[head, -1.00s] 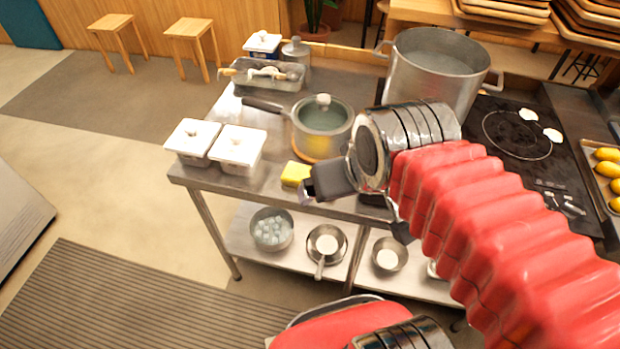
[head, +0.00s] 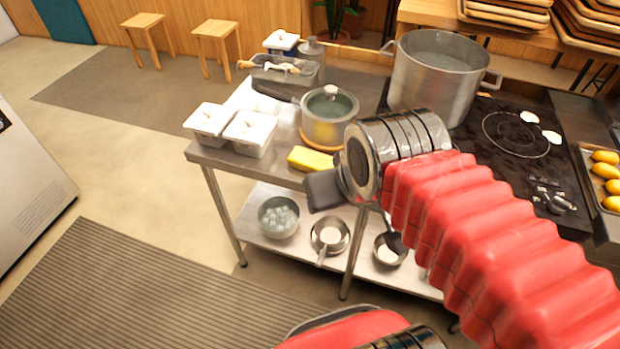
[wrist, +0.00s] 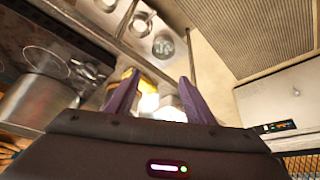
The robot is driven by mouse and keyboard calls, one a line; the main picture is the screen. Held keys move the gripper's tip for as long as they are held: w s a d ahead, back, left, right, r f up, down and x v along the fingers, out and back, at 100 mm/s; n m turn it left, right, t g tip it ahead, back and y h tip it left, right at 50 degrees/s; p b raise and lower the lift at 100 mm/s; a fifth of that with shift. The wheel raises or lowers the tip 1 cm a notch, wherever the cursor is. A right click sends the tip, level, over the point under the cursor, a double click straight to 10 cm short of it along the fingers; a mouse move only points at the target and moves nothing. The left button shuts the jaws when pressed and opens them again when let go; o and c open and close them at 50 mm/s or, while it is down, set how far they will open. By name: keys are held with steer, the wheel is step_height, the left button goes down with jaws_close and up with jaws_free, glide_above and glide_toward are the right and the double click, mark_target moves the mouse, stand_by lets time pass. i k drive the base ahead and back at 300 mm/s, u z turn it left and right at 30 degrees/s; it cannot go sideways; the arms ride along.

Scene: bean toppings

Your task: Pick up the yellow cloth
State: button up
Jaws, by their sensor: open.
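The yellow cloth (head: 311,159) lies on the steel counter near its front edge, between the white lidded containers and my arm. It looks like a flat yellow block. In the wrist view a yellow patch, the cloth (wrist: 127,74), shows just behind the left finger and is partly hidden by it. My gripper (wrist: 155,88) is open with nothing between its purple fingers. In the head view my wrist is just right of the cloth and the fingers are mostly hidden.
A lidded pot (head: 329,116) stands behind the cloth. Two white containers (head: 249,132) stand to the left. A large stockpot (head: 436,85) stands at the back right. Metal bowls (head: 279,216) are on the lower shelf. The floor left of the counter is clear.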

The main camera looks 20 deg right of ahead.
mark_target(301, 158)
steer(key=u, duration=0.45)
steer(key=k, duration=1.05)
steer(key=u, duration=0.6)
steer(key=i, duration=1.4)
steer(key=z, duration=0.7)
steer(key=i, duration=0.7)
steer(key=z, duration=0.4)
